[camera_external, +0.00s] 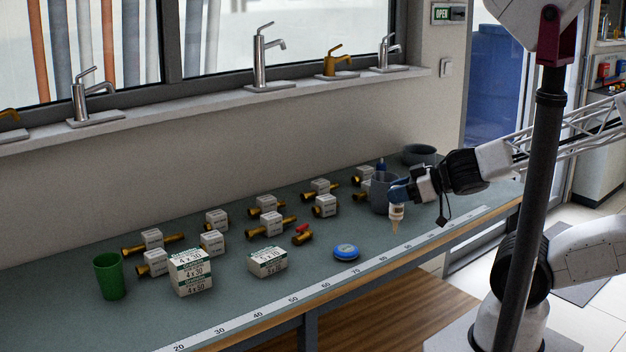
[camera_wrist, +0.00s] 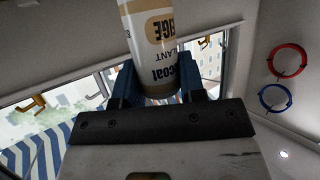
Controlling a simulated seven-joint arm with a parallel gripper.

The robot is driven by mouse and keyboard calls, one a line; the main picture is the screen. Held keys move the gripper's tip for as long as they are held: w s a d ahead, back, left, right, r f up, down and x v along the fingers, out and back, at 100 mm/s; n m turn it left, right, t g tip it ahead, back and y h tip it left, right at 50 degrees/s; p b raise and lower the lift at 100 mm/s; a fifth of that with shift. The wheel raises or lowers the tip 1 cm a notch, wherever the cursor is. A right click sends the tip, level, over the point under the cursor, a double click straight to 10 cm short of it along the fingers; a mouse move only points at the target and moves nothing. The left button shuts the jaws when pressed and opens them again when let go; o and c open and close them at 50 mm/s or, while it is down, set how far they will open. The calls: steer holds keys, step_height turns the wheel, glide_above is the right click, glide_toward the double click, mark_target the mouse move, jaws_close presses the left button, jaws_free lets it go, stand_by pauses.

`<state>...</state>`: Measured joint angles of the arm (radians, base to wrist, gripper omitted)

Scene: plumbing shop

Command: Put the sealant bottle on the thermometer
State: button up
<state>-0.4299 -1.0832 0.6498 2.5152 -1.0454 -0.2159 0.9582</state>
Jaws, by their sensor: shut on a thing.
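The sealant bottle (camera_external: 396,213) is white and beige with a pointed nozzle. It hangs nozzle down over the front right part of the bench. My gripper (camera_external: 399,190) is shut on it, and in the wrist view its blue fingers clasp the bottle (camera_wrist: 150,42) from both sides. A small round blue disc (camera_external: 346,251), which looks like the thermometer, lies flat on the bench to the left of and below the bottle in the external view. The bottle and disc are apart. The disc does not show in the wrist view.
White boxes (camera_external: 190,272) (camera_external: 267,261) and several brass valves with tags (camera_external: 270,225) stand left of the disc. A green cup (camera_external: 110,276) is at far left. A grey mug (camera_external: 380,193) stands close behind the bottle. A measuring strip (camera_external: 330,287) runs along the front edge.

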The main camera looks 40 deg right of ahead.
steer(key=shift+s+d+f, duration=1.05)
steer(key=shift+f, duration=0.15)
steer(key=shift+w+a, duration=0.1)
steer(key=shift+w, duration=0.1)
steer(key=w+a, duration=0.3)
steer(key=w, duration=0.4)
steer(key=w+a+f, duration=0.1)
steer(key=w+a, duration=0.3)
steer(key=w, duration=0.3)
steer(key=shift+f, duration=0.2)
stand_by(0.3)
steer(key=shift+f, duration=0.1)
steer(key=shift+f, duration=1.65)
steer(key=shift+f, duration=0.15)
